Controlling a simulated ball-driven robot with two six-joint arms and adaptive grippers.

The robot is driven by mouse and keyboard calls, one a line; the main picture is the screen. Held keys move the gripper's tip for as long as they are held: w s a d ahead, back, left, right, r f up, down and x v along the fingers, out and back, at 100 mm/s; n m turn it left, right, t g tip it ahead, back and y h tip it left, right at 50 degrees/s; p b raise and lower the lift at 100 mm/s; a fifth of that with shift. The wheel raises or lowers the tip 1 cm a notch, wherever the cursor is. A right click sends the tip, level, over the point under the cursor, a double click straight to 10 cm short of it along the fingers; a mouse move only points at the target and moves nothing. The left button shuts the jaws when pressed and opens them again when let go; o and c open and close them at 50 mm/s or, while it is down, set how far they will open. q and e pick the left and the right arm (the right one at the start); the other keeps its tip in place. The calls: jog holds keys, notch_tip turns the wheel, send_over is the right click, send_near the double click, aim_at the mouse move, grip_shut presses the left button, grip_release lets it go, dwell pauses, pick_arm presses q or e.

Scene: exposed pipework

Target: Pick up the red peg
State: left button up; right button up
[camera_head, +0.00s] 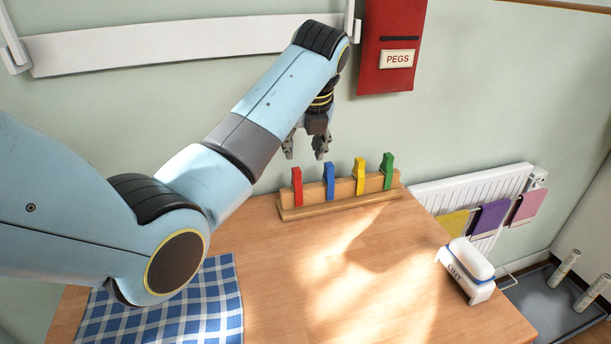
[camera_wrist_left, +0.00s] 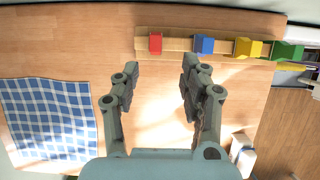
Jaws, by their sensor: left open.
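The red peg (camera_head: 297,186) stands upright at the left end of a wooden peg rack (camera_head: 337,205), with a blue peg (camera_head: 329,181), a yellow peg (camera_head: 359,176) and a green peg (camera_head: 387,171) to its right. In the left wrist view the red peg (camera_wrist_left: 155,43) shows beyond the fingers, near the left finger's tip. My left gripper (camera_head: 305,154) is open and empty, above the rack around the red and blue pegs. The left wrist view shows its two fingers (camera_wrist_left: 158,76) spread apart with bare table between them. My right gripper is not seen.
A blue checked cloth (camera_head: 170,312) lies at the table's left. A white container labelled LINT (camera_head: 468,268) stands at the right edge. A red PEGS bag (camera_head: 391,45) hangs on the wall behind. A radiator (camera_head: 470,188) with cloths is right of the table. The table's middle is clear.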

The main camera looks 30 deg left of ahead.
aim_at(297, 170)
pick_arm(q)
jog(key=x, duration=0.4)
jog(key=shift+s, duration=0.15)
jog(key=x, duration=0.5)
jog(key=shift+a+p, duration=0.25)
jog(key=shift+p, duration=0.1)
jog(key=shift+a+f, duration=0.1)
jog(key=shift+f, duration=0.2)
jog(key=shift+c, duration=1.6)
jog(key=c, duration=0.5)
jog(key=shift+c, duration=0.3)
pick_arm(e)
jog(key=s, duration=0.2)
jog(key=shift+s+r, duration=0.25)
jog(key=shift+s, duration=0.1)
